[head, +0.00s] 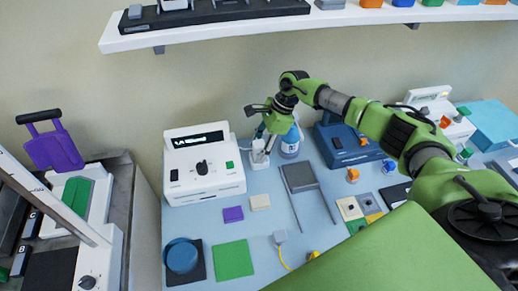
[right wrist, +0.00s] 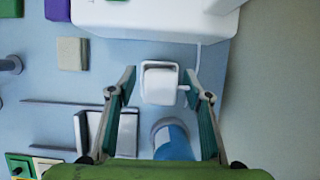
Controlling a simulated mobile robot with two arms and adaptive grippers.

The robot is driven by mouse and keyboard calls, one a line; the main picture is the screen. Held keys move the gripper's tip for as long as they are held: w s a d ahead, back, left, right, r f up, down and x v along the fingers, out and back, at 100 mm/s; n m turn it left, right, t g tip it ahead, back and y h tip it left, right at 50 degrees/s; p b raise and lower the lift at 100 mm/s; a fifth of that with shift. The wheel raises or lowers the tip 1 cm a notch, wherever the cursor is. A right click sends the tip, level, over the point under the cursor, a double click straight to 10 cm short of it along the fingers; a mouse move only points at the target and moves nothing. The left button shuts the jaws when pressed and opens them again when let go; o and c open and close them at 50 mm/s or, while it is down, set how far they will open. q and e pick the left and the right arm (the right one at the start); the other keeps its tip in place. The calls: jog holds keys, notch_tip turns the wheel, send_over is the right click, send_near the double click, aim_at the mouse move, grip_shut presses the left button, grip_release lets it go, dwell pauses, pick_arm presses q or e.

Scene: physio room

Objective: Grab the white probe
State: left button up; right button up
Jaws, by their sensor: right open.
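The white probe (head: 259,154) stands upright on the blue table, just right of the white control unit (head: 203,165). In the right wrist view the probe (right wrist: 160,84) is seen from above, between the fingertips, with a small white piece at its right side. My right gripper (head: 262,123) is open and points down over it; in the wrist view its fingers (right wrist: 160,76) stand on either side of the probe, with gaps showing. The gripper hides part of the probe in the head view. My left gripper is not in view.
A blue-and-white bottle (head: 290,145) stands close to the right of the probe, and shows near the right gripper's fingers (right wrist: 172,139). A dark blue device (head: 345,143) is further right. A grey plate (head: 299,177) with two rods lies in front. A shelf (head: 225,24) hangs above.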

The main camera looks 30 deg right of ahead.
jog(key=shift+f, duration=0.1)
grip_shut()
